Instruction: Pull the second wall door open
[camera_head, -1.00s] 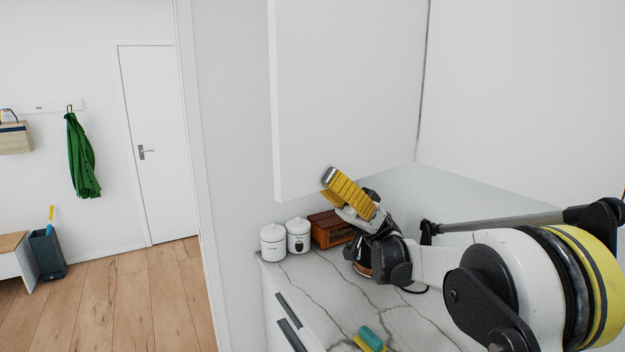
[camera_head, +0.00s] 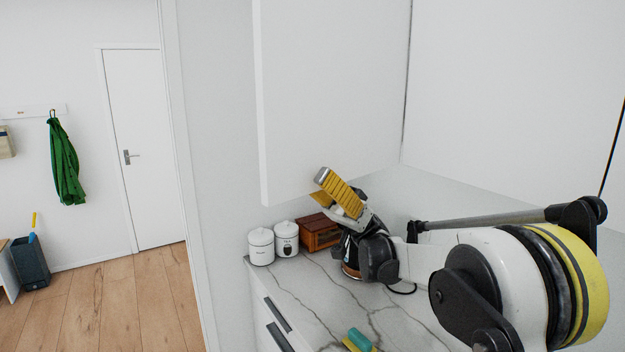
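Two white, handleless wall-cabinet panels fill the upper right. The left panel (camera_head: 330,90) shows a narrow side edge at its left and stands at an angle to the broad right panel (camera_head: 510,90). A dark gap runs between them. I cannot tell for sure which is the second wall door. My gripper (camera_head: 325,188), with yellow ribbed finger pads, points up and left and overlaps the left panel's lower edge in the picture. Whether it touches the panel is unclear. The far finger is mostly hidden, so its opening cannot be judged. No held object shows.
Below is a marble counter (camera_head: 340,300) with two white canisters (camera_head: 273,244), a brown wooden box (camera_head: 318,232) and a green-and-yellow sponge (camera_head: 358,341). Dark drawer handles (camera_head: 278,314) face left. Open wooden floor (camera_head: 120,305) lies left, before a closed white room door (camera_head: 145,150).

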